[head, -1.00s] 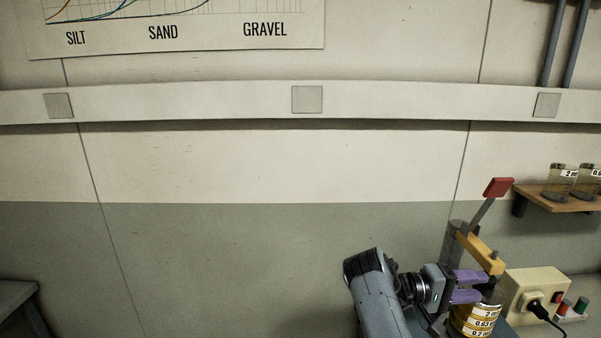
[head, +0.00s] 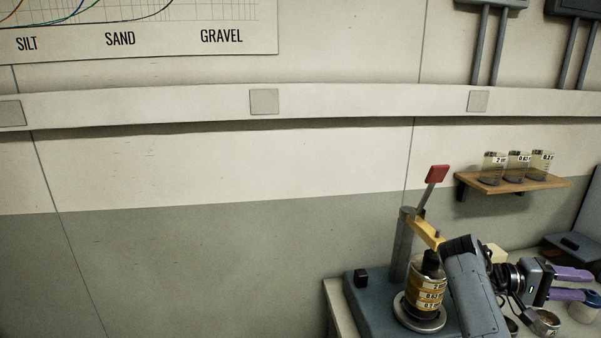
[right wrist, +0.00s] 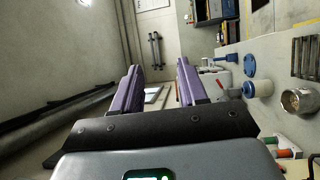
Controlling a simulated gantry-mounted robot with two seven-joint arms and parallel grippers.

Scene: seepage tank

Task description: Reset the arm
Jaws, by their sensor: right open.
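My right gripper (head: 572,284) is at the lower right of the head view, to the right of the sieve stack. Its purple fingers are apart with nothing between them; they also show open in the right wrist view (right wrist: 158,88). My right forearm crosses in front of part of the bench. My left gripper is in neither view.
A brass labelled sieve stack (head: 426,284) stands on a blue-grey machine (head: 372,305) with a yellow arm and red-tipped lever (head: 437,174). A wooden shelf (head: 515,186) holds three jars. Metal pans (head: 545,322) sit near my right wrist.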

